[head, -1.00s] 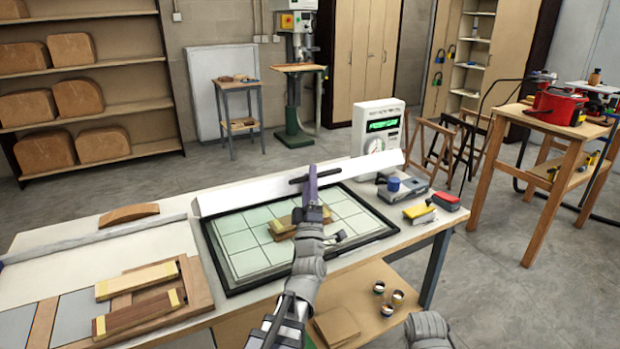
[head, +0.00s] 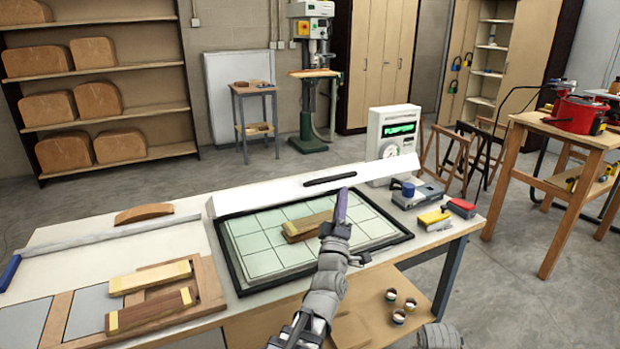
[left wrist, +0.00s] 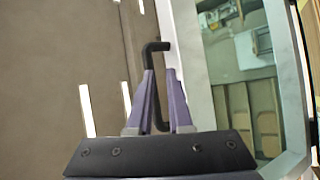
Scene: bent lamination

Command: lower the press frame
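The press frame (head: 270,191) is a long white frame at the back edge of the black-rimmed grid bed (head: 255,265), with a black handle (head: 330,179) on it. It looks raised at the back rather than lying over the bed. A wood strip stack (head: 307,227) lies on the grid. My left gripper (head: 342,198) is just in front of and below the handle. In the left wrist view, its purple fingers (left wrist: 163,88) are apart and the black handle (left wrist: 157,47) shows between and beyond them; contact cannot be told.
A control box with a green display (head: 397,145) stands behind the bed's right end. A stapler-like yellow tool (head: 433,218) and a red one (head: 462,207) lie to the right. A wooden jig with strips (head: 150,295) is at left.

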